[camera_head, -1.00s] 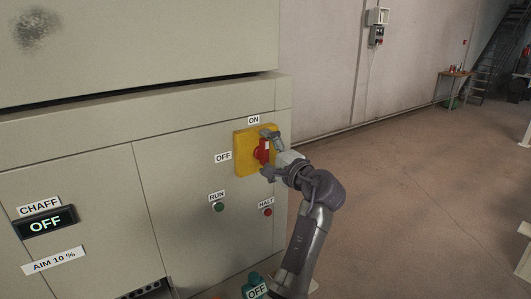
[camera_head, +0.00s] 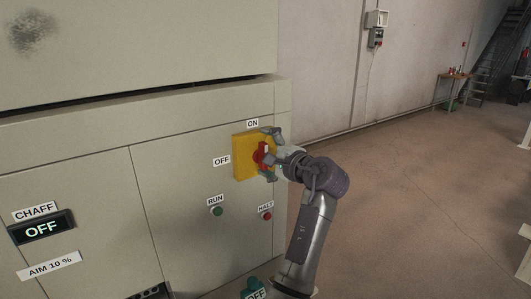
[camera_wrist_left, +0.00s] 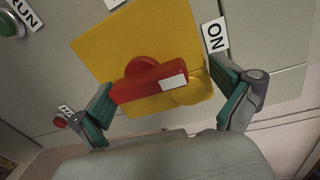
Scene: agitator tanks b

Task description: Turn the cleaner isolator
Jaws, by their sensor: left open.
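The cleaner isolator is a yellow plate (camera_head: 243,158) with a red handle (camera_head: 259,156), on the pale machine panel. ON is marked above the plate and OFF to its left. In the left wrist view the handle (camera_wrist_left: 140,82) has a white patch on the end towards the ON label (camera_wrist_left: 214,35); it lies roughly upright on the plate. My left gripper (camera_head: 270,154) is open at the plate's right side, one finger above and one below the handle. In the left wrist view its fingers (camera_wrist_left: 168,103) stand apart beyond the handle's two ends. My right gripper is not in view.
Below the isolator are a green RUN button (camera_head: 217,211) and a red HALT button (camera_head: 266,216). A CHAFF display (camera_head: 41,229) reads OFF at the left. A green knob (camera_head: 251,284) sits at the bottom edge. The floor right of the machine is open.

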